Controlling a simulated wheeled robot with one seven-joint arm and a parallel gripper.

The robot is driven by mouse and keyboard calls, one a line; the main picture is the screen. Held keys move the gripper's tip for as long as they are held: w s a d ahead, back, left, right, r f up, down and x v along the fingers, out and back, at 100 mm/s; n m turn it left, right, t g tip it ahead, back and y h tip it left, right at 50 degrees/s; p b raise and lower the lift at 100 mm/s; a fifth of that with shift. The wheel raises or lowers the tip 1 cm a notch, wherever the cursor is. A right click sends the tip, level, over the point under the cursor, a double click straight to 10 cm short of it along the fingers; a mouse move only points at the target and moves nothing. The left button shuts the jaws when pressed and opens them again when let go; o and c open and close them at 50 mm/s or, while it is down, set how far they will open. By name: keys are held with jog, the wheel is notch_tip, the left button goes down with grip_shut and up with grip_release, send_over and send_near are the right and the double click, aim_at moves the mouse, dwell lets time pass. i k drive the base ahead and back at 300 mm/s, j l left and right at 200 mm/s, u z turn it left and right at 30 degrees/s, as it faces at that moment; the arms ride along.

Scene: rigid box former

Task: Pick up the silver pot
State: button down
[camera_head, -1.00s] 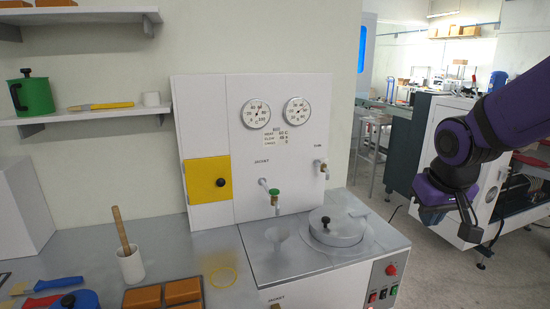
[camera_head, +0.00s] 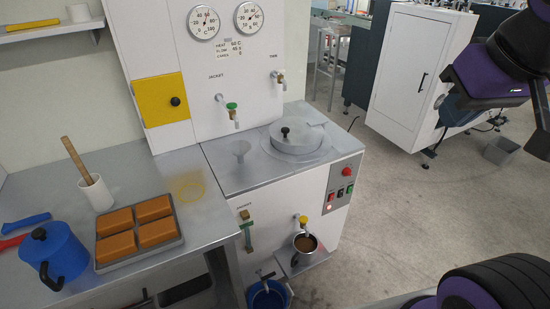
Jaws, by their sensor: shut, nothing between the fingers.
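The silver pot (camera_head: 296,256) stands on a small ledge at the front of the white machine, under a tap with a yellow knob. It is upright and shows brown contents. My gripper (camera_head: 541,140) is at the right edge of the head view, partly cut off. It is shut and empty, well to the right of the pot, higher in the picture and apart from it.
The machine (camera_head: 270,180) has a lidded vessel (camera_head: 297,139) on top. A tray of brown blocks (camera_head: 178,243) and a blue lidded pot (camera_head: 57,262) are on the left counter. Open floor (camera_head: 400,215) lies right.

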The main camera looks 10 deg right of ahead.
aim_at(304, 249)
jog(key=k, duration=0.8)
jog(key=i+j+z, duration=0.3)
jog(key=j+z, duration=0.25)
jog(key=j, duration=0.3)
jog(key=i+j+z, duration=0.15)
jog(key=j+z, duration=0.15)
jog(key=j, duration=0.2)
jog(key=i+j+z, duration=0.1)
jog(key=j+z, duration=0.2)
jog(key=j, duration=0.2)
jog(key=i, duration=0.35)
